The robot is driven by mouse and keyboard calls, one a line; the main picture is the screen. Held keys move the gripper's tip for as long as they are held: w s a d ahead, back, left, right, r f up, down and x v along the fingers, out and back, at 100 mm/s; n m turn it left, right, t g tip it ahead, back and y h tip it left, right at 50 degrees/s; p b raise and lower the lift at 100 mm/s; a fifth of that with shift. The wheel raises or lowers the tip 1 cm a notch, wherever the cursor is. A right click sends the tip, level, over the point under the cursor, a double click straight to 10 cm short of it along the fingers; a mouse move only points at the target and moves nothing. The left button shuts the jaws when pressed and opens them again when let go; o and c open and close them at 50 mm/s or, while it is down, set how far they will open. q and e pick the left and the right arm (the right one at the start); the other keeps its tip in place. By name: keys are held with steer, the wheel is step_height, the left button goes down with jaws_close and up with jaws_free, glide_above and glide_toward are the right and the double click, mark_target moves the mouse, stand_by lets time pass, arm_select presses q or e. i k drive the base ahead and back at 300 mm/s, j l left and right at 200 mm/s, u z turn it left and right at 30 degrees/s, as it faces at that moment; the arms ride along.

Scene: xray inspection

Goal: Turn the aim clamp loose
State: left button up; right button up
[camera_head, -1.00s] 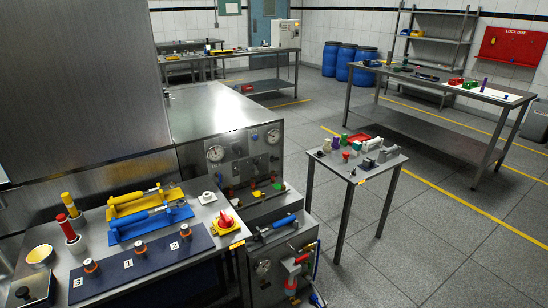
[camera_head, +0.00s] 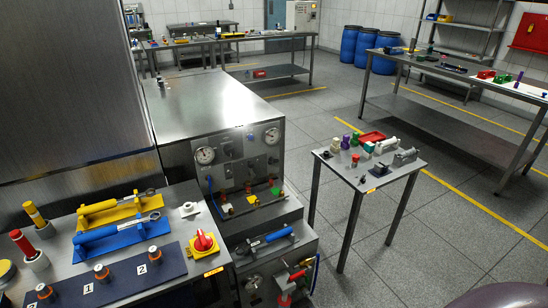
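I cannot tell for certain which part is the aim clamp. A grey clamp-like device (camera_head: 404,158) stands at the right end of the small steel table (camera_head: 368,186). A white cylindrical piece (camera_head: 386,145) lies beside it. A blue-handled tool (camera_head: 270,239) lies on the lower front ledge of the steel cabinet, and a red-handled fitting (camera_head: 291,279) is below it. Neither of my grippers is in view. A rounded dark purple-grey shape at the bottom right corner may be part of my own arm.
A long table (camera_head: 450,84) stands at the right. Grey floor is free around the small table.

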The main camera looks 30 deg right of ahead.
mark_target(272, 160)
steer(key=i+l, duration=0.15)
steer(key=l, duration=0.3)
steer(key=i+l+u, duration=0.15)
steer(key=l, duration=0.7)
steer(key=i+l+u, duration=0.15)
steer(key=l, duration=0.3)
